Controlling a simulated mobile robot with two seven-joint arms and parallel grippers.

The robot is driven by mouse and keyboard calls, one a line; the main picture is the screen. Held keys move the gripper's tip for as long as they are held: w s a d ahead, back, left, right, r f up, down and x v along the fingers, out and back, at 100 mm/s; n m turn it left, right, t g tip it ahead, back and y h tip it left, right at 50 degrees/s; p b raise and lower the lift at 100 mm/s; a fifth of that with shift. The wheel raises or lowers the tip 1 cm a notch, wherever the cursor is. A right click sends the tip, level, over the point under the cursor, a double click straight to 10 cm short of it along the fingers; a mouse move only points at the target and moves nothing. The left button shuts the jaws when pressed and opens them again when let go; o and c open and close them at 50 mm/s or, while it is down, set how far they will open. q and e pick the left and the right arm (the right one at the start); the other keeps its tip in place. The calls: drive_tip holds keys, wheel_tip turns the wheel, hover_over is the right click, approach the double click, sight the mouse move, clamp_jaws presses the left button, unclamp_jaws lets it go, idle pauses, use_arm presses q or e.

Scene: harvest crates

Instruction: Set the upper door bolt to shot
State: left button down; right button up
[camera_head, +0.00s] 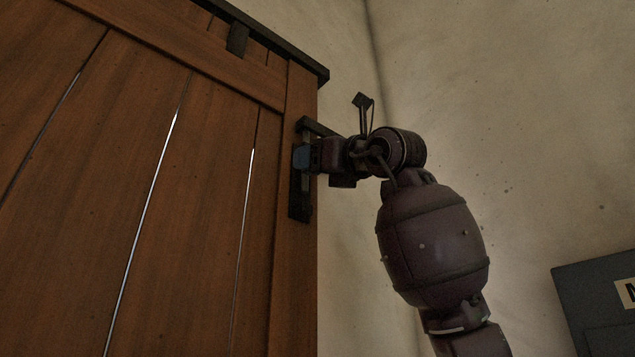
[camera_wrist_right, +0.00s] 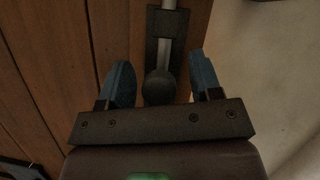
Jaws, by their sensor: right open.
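The upper door bolt (camera_head: 306,190) is a dark metal fitting mounted upright near the right edge of the wooden door (camera_head: 150,200). In the right wrist view its pale rod (camera_wrist_right: 167,45) runs through a dark bracket, and a round dark knob (camera_wrist_right: 158,87) sits below. My right gripper (camera_head: 302,156) is at the bolt, with blue fingertips. In the wrist view the right gripper (camera_wrist_right: 160,82) is open, one finger on each side of the knob, with gaps visible. In the head view the gripper hides part of the bolt. My left gripper is in neither view.
A dark rail (camera_head: 265,35) runs along the door's top, with a small dark bracket (camera_head: 238,40) below it. A pale wall (camera_head: 510,120) stands to the right. A grey box (camera_head: 595,300) with a partly visible label is at the lower right.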

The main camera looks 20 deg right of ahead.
drive_tip(key=b+v, duration=0.3)
drive_tip(key=v, duration=0.7)
drive_tip(key=shift+s+d+b, duration=0.25)
drive_tip(key=shift+s+b, duration=0.05)
drive_tip(key=shift+s, duration=0.05)
drive_tip(key=shift+f, duration=0.1)
